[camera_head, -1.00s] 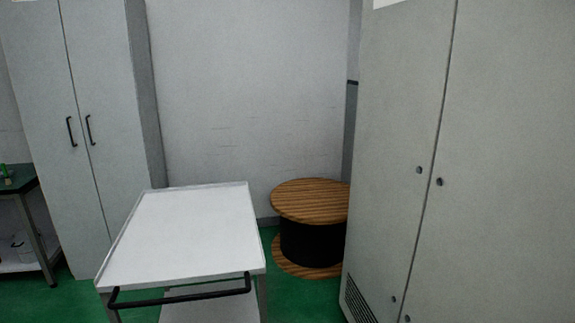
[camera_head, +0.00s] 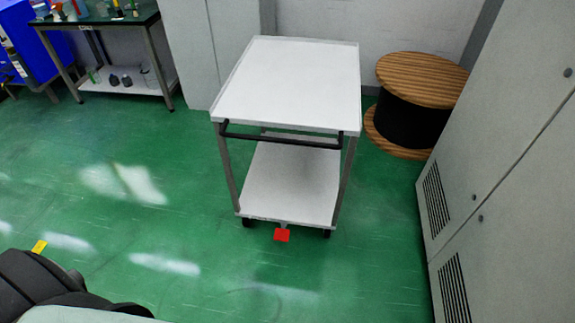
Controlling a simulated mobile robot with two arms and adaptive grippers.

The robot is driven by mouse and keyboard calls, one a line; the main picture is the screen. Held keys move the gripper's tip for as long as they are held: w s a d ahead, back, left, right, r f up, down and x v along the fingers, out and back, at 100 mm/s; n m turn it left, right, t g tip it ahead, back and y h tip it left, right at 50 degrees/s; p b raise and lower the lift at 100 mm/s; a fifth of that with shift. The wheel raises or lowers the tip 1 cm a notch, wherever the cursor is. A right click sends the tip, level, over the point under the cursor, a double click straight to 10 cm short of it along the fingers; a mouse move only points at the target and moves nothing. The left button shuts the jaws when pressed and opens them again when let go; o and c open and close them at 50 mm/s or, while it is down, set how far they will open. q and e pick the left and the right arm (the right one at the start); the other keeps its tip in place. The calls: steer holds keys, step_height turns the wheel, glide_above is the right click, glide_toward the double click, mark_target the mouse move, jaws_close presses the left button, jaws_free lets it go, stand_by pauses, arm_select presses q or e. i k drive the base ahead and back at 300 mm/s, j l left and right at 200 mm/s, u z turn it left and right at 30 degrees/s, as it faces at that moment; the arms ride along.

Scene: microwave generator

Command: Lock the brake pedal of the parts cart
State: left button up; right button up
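The parts cart (camera_head: 290,85) stands ahead of me on the green floor, with a white top, a white lower shelf (camera_head: 290,185) and a black push handle (camera_head: 280,140) on its near side. A red brake pedal (camera_head: 282,235) sticks out low at the near edge, between the dark castors (camera_head: 247,222). I cannot tell from here whether the pedal is up or down. Part of my own body shows at the lower left. Neither gripper is in view.
A grey cabinet (camera_head: 520,150) stands close on the right. A wooden cable reel (camera_head: 422,80) is behind the cart to the right. A workbench (camera_head: 110,20) and a blue object (camera_head: 35,50) are at the back left. The floor before the cart is clear.

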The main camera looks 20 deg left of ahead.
mark_target(282, 235)
steer(key=u, duration=0.75)
